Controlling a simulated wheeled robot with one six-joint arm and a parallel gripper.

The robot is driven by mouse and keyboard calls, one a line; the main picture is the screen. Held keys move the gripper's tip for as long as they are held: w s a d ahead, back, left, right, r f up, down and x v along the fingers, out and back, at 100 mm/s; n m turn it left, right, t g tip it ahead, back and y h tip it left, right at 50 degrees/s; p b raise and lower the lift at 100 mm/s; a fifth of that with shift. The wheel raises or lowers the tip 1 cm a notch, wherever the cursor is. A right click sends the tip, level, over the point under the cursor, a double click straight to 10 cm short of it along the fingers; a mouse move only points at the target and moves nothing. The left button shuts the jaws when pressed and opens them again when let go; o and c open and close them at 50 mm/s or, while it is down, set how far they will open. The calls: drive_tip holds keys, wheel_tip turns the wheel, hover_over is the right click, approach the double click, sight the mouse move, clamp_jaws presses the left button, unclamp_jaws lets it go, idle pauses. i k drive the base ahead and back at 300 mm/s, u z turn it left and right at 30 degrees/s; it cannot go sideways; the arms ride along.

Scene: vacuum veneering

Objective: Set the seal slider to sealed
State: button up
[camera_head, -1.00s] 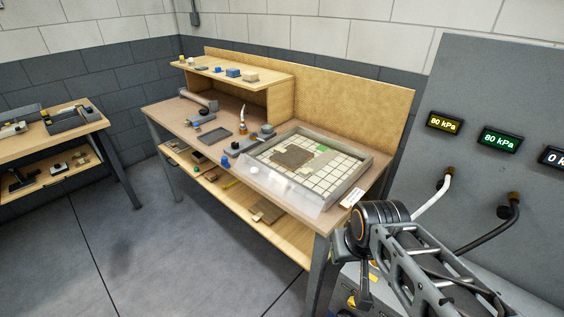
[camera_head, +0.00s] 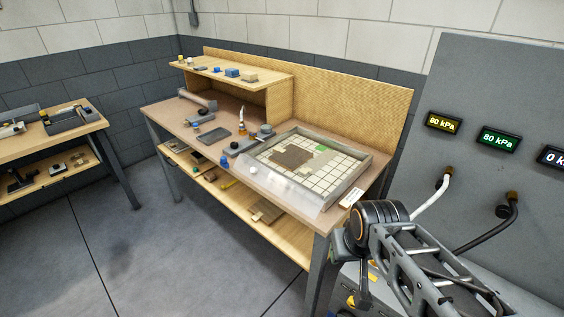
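The vacuum frame (camera_head: 356,166) lies on the right part of the workbench, with a gridded bed inside. A brown sheet (camera_head: 292,157) and a small green piece (camera_head: 321,148) lie on the grid. A pale, glossy strip (camera_head: 291,191) runs along its front edge, with a small white round part (camera_head: 253,170) at the left end. I cannot tell whether this part is the seal slider, and no sealed marking is readable. My arm reaches in at the lower right, in front of the grey panel. My gripper is not visible.
A grey panel (camera_head: 490,90) at the right carries displays, two reading 80 kPa, with a white hose (camera_head: 433,198) and a black hose (camera_head: 487,232). Small tools and a tray (camera_head: 214,136) crowd the bench's left part. Another bench (camera_head: 65,131) stands far left. The floor in front is clear.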

sight(224, 163)
drive_tip(key=u, duration=0.45)
drive_tip(key=k, duration=1.1)
drive_tip(key=u, duration=1.5)
drive_tip(key=i, duration=2.2)
drive_tip(key=z, duration=0.9)
drive_tip(key=i, duration=0.85)
drive_tip(key=z, duration=1.25)
drive_tip(key=i, duration=0.35)
drive_tip(key=z, duration=0.3)
